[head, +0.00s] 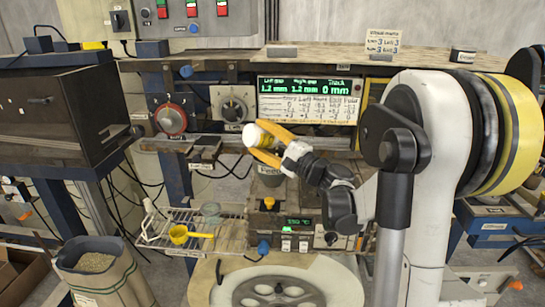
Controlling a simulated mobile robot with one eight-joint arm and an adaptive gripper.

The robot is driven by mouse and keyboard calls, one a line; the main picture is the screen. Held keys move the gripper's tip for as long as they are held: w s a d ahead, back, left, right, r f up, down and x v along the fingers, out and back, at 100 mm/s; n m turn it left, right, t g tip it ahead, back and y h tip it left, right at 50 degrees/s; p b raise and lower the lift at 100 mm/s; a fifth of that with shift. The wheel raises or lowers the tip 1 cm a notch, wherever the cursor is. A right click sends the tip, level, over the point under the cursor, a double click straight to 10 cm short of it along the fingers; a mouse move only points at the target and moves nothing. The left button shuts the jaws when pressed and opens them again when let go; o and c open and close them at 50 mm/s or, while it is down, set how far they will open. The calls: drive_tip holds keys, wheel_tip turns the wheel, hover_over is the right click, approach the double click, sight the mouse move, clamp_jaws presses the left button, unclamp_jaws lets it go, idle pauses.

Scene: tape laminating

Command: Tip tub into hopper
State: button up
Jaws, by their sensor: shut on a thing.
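A wire rack (190,230) left of the hopper holds a yellow scoop (180,234) and a clear round dish (210,209). A sack of pellets (105,280) stands front left. Two dials (233,108) and a green-lit display (305,88) are behind my gripper. A large reel (280,288) lies in front.

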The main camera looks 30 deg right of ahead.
drive_tip(key=shift+d+r+m+h, duration=0.2)
drive_tip(key=shift+d+m+h, duration=0.1)
drive_tip(key=shift+m, duration=0.5)
idle(0.4)
